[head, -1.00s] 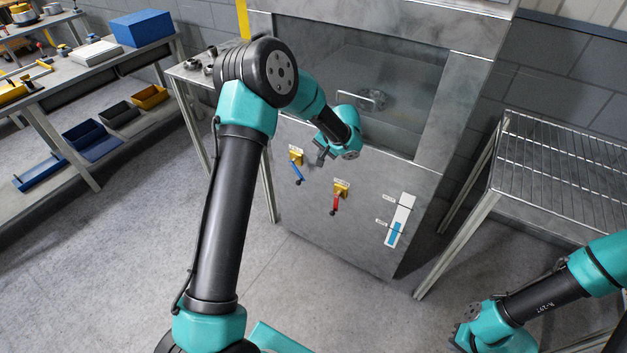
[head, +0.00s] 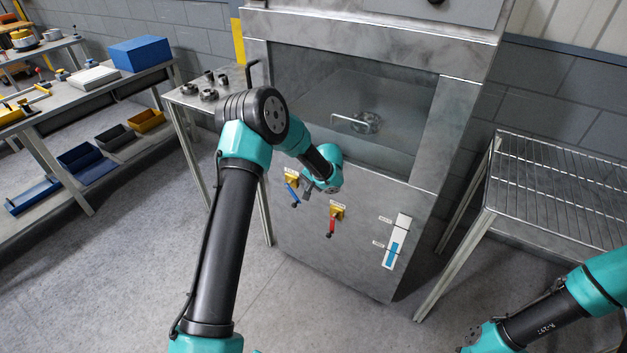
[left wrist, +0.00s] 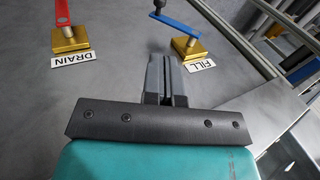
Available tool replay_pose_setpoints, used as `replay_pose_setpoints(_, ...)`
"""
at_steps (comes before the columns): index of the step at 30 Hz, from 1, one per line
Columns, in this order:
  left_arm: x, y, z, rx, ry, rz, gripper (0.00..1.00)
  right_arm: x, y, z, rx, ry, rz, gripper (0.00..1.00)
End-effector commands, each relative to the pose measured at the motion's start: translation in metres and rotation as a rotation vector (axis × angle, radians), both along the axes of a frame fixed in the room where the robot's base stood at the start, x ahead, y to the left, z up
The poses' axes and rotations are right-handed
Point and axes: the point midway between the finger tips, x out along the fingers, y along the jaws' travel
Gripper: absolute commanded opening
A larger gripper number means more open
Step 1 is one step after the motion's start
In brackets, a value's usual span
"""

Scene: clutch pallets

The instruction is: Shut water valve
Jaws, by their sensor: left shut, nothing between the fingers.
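The blue-handled valve (head: 293,194) with a yellow base sits on the front of the grey cabinet. In the left wrist view its blue lever (left wrist: 180,22) is at the upper right, beside a label reading FILL. The red-handled valve (head: 332,225) is to its right in the head view; its red lever (left wrist: 62,12) shows at the upper left of the wrist view, by a DRAIN label. My left gripper (head: 307,196) is shut and empty, close to the right of the blue lever, with no visible contact. My right gripper (head: 468,343) is at the bottom edge, mostly cut off.
A level gauge (head: 397,241) with a blue column is on the cabinet's lower right. A side table with dark fittings (head: 208,94) stands left, a wire rack table (head: 560,185) right. The floor in front is clear.

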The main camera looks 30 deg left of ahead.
Motion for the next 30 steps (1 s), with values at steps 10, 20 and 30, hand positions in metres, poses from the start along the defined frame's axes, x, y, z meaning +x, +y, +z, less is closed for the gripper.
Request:
replay_pose_setpoints(10, 0.006, 0.027, -0.054, 0.000, 0.001, 0.002, 0.00, 0.000, 0.000, 0.000, 0.000, 0.000, 0.000, 0.00)
replay_pose_setpoints(20, 0.011, 0.051, -0.104, 0.000, 0.001, 0.003, 0.00, 0.000, 0.000, 0.000, 0.000, 0.000, 0.000, 0.00)
replay_pose_setpoints(30, 0.016, 0.069, -0.141, -0.001, 0.000, 0.001, 0.00, 0.000, 0.000, 0.000, 0.000, 0.000, 0.000, 0.00)
